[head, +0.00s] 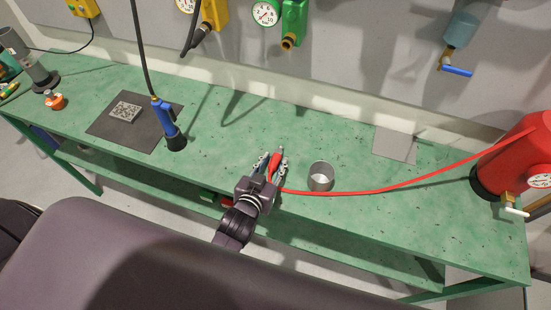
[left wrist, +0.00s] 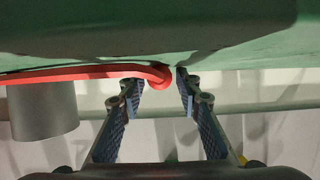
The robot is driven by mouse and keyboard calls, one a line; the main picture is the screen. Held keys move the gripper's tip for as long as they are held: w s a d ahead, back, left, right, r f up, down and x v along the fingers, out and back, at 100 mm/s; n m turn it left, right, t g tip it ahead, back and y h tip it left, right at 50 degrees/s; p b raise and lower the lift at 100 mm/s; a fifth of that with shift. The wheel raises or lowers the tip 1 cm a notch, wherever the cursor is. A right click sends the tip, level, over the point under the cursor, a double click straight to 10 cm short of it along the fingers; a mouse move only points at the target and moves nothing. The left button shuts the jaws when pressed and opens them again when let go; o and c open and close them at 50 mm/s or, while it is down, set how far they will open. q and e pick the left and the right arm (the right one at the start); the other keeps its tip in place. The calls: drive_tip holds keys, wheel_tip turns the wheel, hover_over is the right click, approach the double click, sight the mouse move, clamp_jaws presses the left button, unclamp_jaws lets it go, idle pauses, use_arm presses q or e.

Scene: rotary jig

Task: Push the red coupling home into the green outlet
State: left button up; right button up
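In the left wrist view the red hose end (left wrist: 158,75) curves in between the open fingertips (left wrist: 160,84), closer to the left finger. I cannot tell whether a finger touches it. The green outlet (head: 290,35) is on the back wall, with a downward nozzle and a gauge beside it. My right gripper is not in view.
A metal cup (head: 320,176) stands right of my left gripper. A blue tool (head: 164,118) on a black hose is at left, beside a dark mat (head: 155,131). The red tank (head: 515,155) is at far right. Bench space behind my gripper is clear.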

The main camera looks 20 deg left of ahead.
use_arm(q)
clamp_jaws()
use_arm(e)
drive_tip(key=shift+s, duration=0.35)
use_arm(q)
drive_tip(key=shift+r, duration=0.1)
